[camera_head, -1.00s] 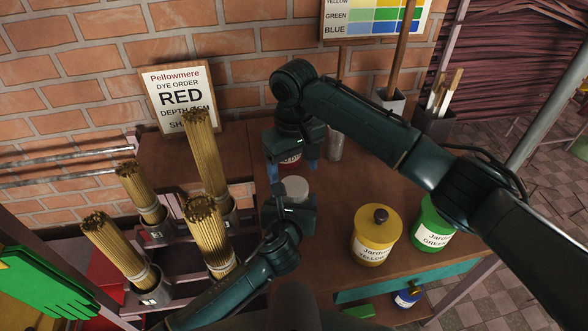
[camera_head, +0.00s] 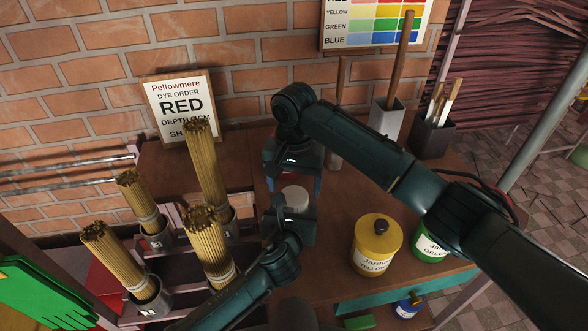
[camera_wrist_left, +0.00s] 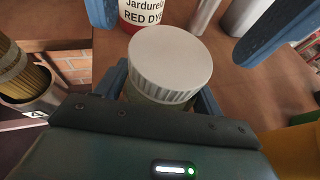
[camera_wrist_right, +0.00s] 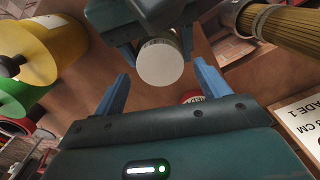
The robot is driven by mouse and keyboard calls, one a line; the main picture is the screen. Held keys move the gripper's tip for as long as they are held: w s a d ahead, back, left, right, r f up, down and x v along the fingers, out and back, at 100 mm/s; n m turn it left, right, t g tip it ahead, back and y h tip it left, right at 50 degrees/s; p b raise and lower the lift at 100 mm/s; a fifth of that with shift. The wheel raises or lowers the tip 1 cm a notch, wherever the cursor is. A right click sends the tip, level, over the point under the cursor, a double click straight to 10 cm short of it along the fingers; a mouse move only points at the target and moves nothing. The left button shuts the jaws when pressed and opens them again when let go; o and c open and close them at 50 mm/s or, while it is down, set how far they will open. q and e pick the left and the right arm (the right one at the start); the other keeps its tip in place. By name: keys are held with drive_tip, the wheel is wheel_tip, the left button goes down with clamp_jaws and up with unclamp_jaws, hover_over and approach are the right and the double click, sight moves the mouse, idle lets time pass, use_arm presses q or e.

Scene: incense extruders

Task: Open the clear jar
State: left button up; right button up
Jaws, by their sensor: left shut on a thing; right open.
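The clear jar has a white ribbed lid (camera_head: 295,197). It stands upright; its lid also shows in the left wrist view (camera_wrist_left: 170,62) and the right wrist view (camera_wrist_right: 160,62). My left gripper (camera_head: 291,212) is shut on the jar body (camera_wrist_left: 158,102) below the lid, one finger on each side. My right gripper (camera_head: 294,186) is open and empty behind and above the lid in the head view. Its fingers (camera_wrist_right: 161,86) are spread wide, apart from the lid. Most of the jar body is hidden by my left gripper.
A red dye jar (camera_wrist_left: 146,14) stands just behind the clear jar. A yellow jar (camera_head: 376,246) and a green jar (camera_head: 431,244) stand to the right on the table. Several cups of incense sticks (camera_head: 212,250) stand at left. A dye order sign (camera_head: 181,106) leans by the wall.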

drive_tip(key=shift+f, duration=1.3)
drive_tip(key=shift+c, duration=0.4)
drive_tip(key=c, duration=0.9)
drive_tip(key=n, duration=0.6)
drive_tip(key=shift+c, duration=0.2)
drive_tip(key=n, duration=0.4)
drive_tip(key=shift+r, duration=0.1)
drive_tip(key=o, duration=1.1)
